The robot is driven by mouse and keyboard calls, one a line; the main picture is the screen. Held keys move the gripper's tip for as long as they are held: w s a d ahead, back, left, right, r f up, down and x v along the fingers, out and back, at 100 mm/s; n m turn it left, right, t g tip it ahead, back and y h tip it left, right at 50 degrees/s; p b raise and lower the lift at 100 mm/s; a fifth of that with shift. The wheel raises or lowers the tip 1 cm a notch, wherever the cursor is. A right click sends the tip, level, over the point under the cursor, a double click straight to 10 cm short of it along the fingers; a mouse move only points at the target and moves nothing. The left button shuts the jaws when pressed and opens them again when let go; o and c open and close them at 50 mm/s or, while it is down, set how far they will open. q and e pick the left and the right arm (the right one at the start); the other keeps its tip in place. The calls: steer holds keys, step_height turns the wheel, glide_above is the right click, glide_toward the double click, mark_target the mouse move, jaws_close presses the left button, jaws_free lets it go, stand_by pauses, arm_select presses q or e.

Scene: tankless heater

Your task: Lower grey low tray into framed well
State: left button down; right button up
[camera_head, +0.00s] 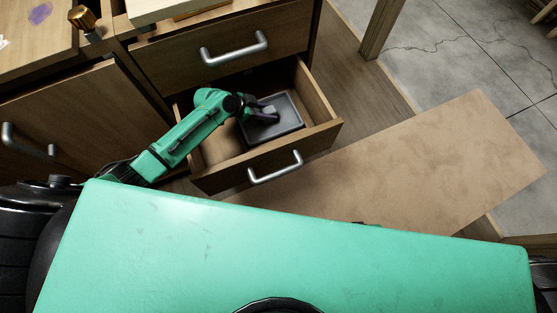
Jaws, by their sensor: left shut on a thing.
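The grey low tray (290,118) is at the right side of an open wooden drawer (217,150), inside its walls as seen from above. My left gripper (269,111) reaches in from the left and is shut on the tray, its dark fingers over the tray's left part. I cannot tell whether the tray rests on the drawer floor or hangs a little above it. No separate framed well shows apart from the drawer's own walled space. My right gripper is not in view.
The drawer's front has a metal handle (275,167). A closed drawer (180,58) sits above it, and a cabinet door (75,120) is at the left. A brown board (430,165) lies at the right. Grey floor (450,50) is open at the upper right.

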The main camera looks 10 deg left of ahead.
arm_select(q)
steer(key=shift+f, duration=0.25)
steer(key=shift+f+b, duration=0.15)
steer(key=shift+b, duration=0.15)
steer(key=shift+f, duration=0.25)
stand_by(0.4)
steer(key=shift+c, duration=2)
jaws_free()
